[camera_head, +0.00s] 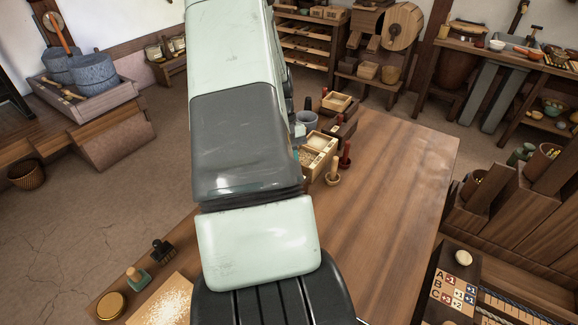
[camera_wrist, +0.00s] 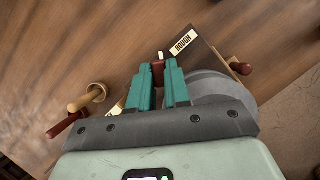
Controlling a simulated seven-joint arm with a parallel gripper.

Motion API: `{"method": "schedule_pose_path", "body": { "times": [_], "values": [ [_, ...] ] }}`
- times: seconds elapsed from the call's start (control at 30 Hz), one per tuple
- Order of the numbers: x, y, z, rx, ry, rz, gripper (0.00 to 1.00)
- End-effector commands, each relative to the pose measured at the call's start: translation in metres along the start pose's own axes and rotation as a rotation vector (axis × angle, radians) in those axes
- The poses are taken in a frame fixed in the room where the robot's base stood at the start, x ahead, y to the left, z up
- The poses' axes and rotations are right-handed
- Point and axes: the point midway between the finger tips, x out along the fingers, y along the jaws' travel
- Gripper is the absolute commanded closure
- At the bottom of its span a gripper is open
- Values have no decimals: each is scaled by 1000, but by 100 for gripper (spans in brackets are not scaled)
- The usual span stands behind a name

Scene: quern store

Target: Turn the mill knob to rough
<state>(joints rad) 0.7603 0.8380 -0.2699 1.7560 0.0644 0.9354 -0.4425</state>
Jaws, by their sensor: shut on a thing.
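In the wrist view the teal fingers of my gripper (camera_wrist: 159,85) are shut on the dark red mill knob (camera_wrist: 158,72), which shows between them. A small white mark (camera_wrist: 160,56) shows just past the fingertips, at the knob. A pale label reading ROUGH (camera_wrist: 184,42) lies up and to the right of the knob, on a dark wooden part. A grey round body (camera_wrist: 220,85) is to the right of the fingers, partly hidden by my gripper. In the head view my own arm hides the gripper and the knob.
In the head view a cream box (camera_head: 318,155) stands on the wooden table (camera_head: 390,200), with red-handled tools and a grey pot (camera_head: 306,119) near it. The table's right side is clear. In the wrist view a light wooden tool (camera_wrist: 88,98) lies left of the fingers.

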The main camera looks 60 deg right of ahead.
Motion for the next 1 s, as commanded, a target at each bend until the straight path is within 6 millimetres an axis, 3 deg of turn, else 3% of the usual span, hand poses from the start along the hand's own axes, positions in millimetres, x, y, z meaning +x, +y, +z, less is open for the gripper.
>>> {"method": "schedule_pose_path", "body": {
  "times": [0.4, 1.0],
  "values": [
    [-1, 1, -1, 226, 4, -94, 100],
    [-1, 1, -2, 280, 6, -117, 100]
  ]
}}
